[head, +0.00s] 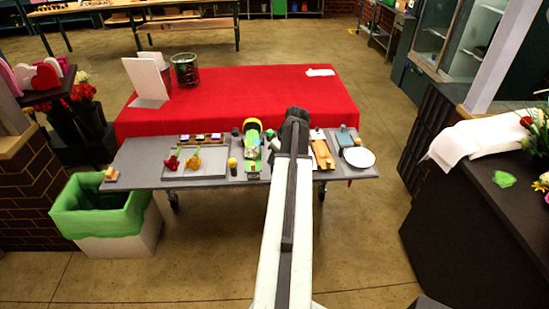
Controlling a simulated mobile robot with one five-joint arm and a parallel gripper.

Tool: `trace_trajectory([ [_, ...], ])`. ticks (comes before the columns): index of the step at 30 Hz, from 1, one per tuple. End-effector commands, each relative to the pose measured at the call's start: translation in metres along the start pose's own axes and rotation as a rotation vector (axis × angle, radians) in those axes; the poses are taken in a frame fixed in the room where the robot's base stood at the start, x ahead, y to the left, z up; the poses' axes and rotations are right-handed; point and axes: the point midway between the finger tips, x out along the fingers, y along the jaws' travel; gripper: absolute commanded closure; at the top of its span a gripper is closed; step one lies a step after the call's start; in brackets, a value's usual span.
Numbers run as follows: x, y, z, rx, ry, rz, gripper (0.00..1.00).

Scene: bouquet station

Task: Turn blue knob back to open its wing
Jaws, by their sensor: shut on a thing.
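My gripper (297,115) is at the far end of my outstretched arm, over the back edge of the grey table (130,165). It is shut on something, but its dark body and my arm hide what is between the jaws. I cannot make out the blue knob or its wing for certain. A small dark knob-like piece (269,134) stands just left of my gripper. A blue-grey block (345,139) with a small piece on top is to its right, apart from it.
A green and yellow item (252,134) lies left of my arm; a wooden tray (321,152) and white plate (358,158) lie right. Red and orange flowers (191,160) lie further left. A red-covered table (240,90) stands behind. A green-lined bin (100,210) stands at left.

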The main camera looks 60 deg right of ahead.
Motion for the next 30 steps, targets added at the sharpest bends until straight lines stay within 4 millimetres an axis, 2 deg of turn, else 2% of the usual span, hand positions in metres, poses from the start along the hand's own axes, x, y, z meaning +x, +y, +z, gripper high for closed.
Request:
trace_trajectory([
  [11,0.0,-0.0025,0.0,0.123,0.001,0.053,1.0],
  [30,0.0011,-0.0063,-0.0029,0.664,0.001,0.278,1.0],
])
